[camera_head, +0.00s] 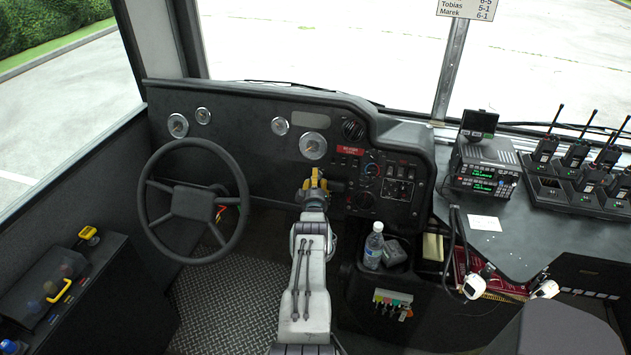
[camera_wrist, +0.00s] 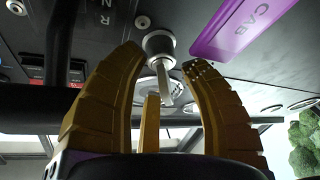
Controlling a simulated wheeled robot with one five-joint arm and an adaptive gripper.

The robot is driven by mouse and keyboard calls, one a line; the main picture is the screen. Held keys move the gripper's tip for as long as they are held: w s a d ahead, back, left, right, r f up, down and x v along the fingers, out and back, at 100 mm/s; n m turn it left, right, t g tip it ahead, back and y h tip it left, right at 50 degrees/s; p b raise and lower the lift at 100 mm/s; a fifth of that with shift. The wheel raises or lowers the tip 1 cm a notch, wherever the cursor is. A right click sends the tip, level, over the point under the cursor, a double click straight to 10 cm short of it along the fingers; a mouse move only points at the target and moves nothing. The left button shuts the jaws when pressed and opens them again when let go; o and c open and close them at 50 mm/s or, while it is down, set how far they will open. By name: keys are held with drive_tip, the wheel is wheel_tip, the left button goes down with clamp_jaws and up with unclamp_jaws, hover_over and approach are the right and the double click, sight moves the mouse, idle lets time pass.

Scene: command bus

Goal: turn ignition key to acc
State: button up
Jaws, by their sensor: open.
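The ignition lock (camera_wrist: 159,44) is a silver cylinder in the dark panel in the wrist view. A flat grey metal key (camera_wrist: 164,82) stands out of it, between my fingers. My gripper (camera_wrist: 165,62) is open, with one tan ridged finger on each side of the key and a visible gap to each. A narrow tan piece, apparently part of my gripper, shows below the key and partly overlaps it. In the head view my gripper (camera_head: 314,183) is at the dashboard, right of the steering wheel (camera_head: 194,202); it hides the key there.
A purple tag marked CAB (camera_wrist: 238,28) is close to the lock. Red and black switches (camera_wrist: 52,72) are at the left in the wrist view. A water bottle (camera_head: 374,247) stands right of my arm. A radio (camera_head: 486,165) and handheld radios (camera_head: 577,153) are farther right.

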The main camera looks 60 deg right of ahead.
clamp_jaws()
idle(0.4)
